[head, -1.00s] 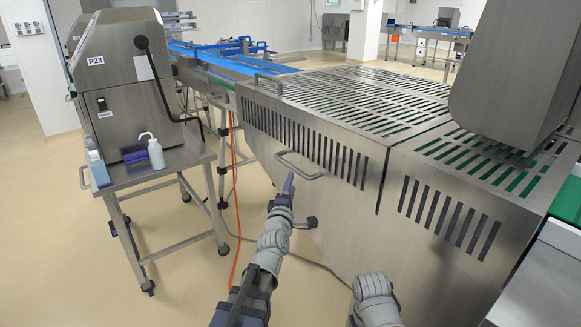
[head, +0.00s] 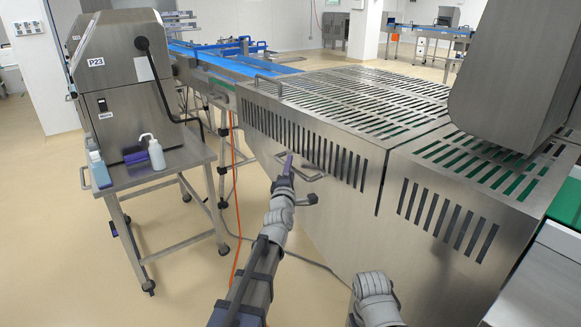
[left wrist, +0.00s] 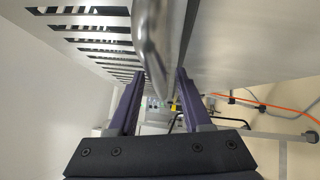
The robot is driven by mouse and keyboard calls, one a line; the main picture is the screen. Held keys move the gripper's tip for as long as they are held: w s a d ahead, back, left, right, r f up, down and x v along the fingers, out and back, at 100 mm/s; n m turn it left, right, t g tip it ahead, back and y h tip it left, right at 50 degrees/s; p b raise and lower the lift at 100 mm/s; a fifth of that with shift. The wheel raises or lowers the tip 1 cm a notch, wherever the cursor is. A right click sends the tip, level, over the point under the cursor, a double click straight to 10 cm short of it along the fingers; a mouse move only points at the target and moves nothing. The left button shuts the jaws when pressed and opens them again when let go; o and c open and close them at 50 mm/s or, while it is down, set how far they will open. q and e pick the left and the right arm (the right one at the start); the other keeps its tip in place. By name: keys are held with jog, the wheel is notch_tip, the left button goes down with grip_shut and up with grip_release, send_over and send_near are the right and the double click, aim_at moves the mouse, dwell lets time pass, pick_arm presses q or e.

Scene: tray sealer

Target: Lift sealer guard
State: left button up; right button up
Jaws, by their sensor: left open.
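The sealer guard (head: 345,115) is a slotted stainless steel cover, down over the line in the head view. Its bar handle (head: 313,178) sticks out from the front face, partly hidden by my left gripper (head: 288,164). In the left wrist view the handle (left wrist: 153,45) is a shiny round bar running down the middle. My left gripper (left wrist: 158,77) is open, its two purple fingers on either side of the bar's line. I cannot tell whether they touch it. The slotted guard face (left wrist: 85,38) fills the upper left there. My right gripper is out of view.
A grey sealer housing (head: 515,70) rises at the right. An orange hose (head: 236,245) crosses the floor.

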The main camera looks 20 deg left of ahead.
pick_arm(q)
jog(key=shift+w, duration=0.15)
grip_shut()
dwell(0.4)
dwell(1.0)
